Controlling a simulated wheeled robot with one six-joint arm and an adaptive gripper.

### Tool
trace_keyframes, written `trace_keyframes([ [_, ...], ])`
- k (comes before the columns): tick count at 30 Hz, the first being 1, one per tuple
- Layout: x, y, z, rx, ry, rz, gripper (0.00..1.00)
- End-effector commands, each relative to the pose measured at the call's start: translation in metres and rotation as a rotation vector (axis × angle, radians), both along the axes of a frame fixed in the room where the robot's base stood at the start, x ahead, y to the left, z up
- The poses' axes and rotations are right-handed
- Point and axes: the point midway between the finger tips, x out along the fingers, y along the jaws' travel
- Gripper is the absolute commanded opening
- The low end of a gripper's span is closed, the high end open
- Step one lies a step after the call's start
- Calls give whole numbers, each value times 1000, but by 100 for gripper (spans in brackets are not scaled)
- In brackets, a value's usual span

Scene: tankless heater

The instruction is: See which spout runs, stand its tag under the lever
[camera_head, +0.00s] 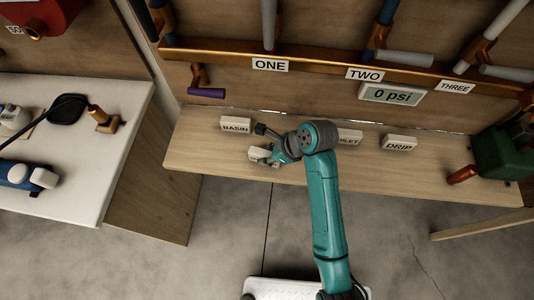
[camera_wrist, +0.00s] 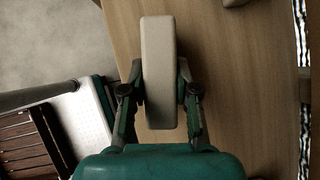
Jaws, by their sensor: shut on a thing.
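My gripper (camera_wrist: 158,95) is shut on a pale block-shaped tag (camera_wrist: 158,70), with one finger on each side. In the head view the held tag (camera_head: 260,154) is near the front edge of the shelf; its lettering is unreadable. I cannot tell whether it touches the shelf. The BASIN tag (camera_head: 235,125) stands behind it to the left. A tag ending in "LET" (camera_head: 350,136) is partly hidden by my arm, and the DRIP tag (camera_head: 399,143) is further right. A purple-handled lever (camera_head: 206,93) hangs left of the ONE label (camera_head: 270,65). No running water is discernible.
The TWO label (camera_head: 365,74), THREE label (camera_head: 455,87) and a "0 psi" display (camera_head: 390,94) are on the back panel. A green unit with an orange handle (camera_head: 463,175) is at the shelf's right. A white counter (camera_head: 75,185) stands left.

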Motion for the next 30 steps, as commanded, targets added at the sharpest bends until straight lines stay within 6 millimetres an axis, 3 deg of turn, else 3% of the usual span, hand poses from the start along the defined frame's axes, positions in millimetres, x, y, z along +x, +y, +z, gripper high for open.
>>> trace_keyframes([
  [25, 0, 0, -10, 0, 1, 0, 0],
  [26, 0, 0, -10, 0, 1, -1, 33],
  [29, 0, 0, -10, 0, 0, 0, 58],
  [30, 0, 0, -10, 0, 0, 0, 59],
])
